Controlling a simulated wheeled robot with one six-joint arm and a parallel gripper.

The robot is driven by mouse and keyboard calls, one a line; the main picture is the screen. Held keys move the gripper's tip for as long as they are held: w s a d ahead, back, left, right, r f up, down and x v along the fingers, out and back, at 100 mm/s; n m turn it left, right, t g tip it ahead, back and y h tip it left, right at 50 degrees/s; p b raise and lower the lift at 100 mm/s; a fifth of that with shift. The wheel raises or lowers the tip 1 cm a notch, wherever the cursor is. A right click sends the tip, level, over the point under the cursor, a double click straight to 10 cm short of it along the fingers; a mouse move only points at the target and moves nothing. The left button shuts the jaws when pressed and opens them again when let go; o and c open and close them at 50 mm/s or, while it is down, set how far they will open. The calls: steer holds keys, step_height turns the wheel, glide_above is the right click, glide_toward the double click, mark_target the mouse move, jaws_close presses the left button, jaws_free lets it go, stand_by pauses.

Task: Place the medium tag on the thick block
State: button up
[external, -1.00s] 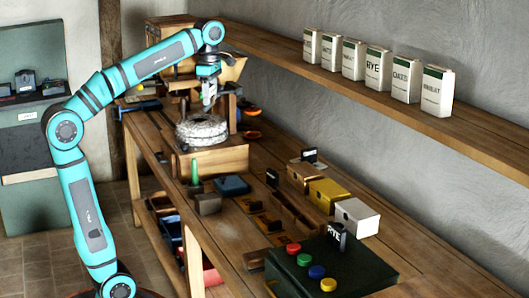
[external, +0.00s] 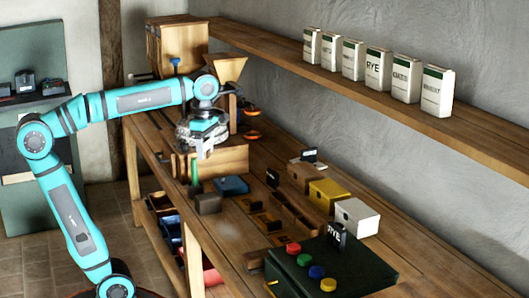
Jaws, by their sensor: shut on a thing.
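My gripper (external: 205,151) is in front of the round grey millstone (external: 187,137) and above the front edge of the bench. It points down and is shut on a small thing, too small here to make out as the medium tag. Dark upright tags with white marks stand on the bench: one (external: 309,155) by the boxes, one (external: 272,179) nearer the middle, and one lettered RYE (external: 337,234) at the dark green case. A dark brown block (external: 208,204) sits near the front edge. I cannot tell which block is the thick one.
A blue tray (external: 231,185) and a green upright piece (external: 194,172) are near the front edge. A yellow box (external: 328,194) and a white box (external: 357,217) stand at the back. The dark green case (external: 368,269) carries coloured knobs. A shelf (external: 330,73) with paper bags runs along the wall.

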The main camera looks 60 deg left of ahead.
mark_target(208, 196)
step_height(208, 196, down, 14)
steer(key=shift+r, duration=0.15)
stand_by(0.5)
steer(key=o, duration=0.9)
steer(key=shift+o, duration=0.2)
